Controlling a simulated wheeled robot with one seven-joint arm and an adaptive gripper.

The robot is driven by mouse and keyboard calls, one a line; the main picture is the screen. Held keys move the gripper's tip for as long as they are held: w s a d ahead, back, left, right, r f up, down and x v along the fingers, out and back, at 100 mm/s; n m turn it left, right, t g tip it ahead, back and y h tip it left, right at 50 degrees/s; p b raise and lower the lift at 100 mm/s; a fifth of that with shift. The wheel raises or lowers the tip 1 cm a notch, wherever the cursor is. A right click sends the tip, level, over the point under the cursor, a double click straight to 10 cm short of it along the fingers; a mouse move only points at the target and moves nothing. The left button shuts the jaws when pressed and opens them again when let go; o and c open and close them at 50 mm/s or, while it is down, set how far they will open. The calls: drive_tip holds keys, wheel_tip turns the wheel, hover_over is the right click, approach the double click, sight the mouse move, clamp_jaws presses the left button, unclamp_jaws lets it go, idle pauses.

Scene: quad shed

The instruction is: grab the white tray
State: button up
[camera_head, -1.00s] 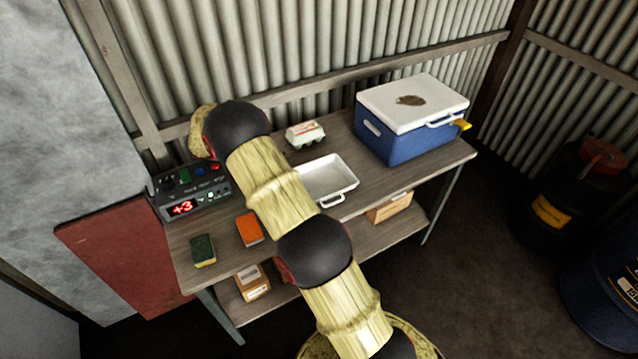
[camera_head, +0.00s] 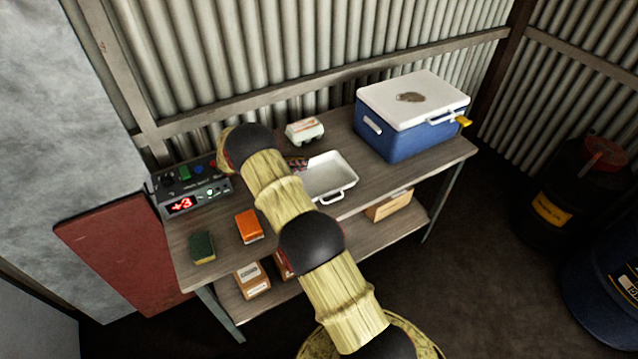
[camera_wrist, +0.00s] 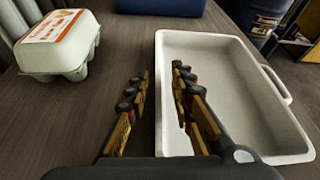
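The white tray (camera_head: 335,174) lies on the wooden workbench, with a loop handle at its front edge in the head view. In the wrist view the tray (camera_wrist: 233,95) fills the right half, with a handle on its right side. My gripper (camera_wrist: 161,82) is open, its two fingers apart. Its left finger shows over the bare bench and its right finger over the tray's inside, with the tray's near left rim between them. Whether they touch the tray cannot be told. In the head view my arm hides part of the tray's left side and most of the gripper.
A white egg carton (camera_head: 305,131) stands behind the tray, and left of it in the wrist view (camera_wrist: 62,44). A blue cooler (camera_head: 405,139) stands right. An orange block (camera_head: 249,226), a sponge (camera_head: 202,247) and a control box with a display (camera_head: 190,190) lie left.

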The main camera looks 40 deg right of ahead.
drive_tip(key=shift+x, duration=1.1)
clamp_jaws()
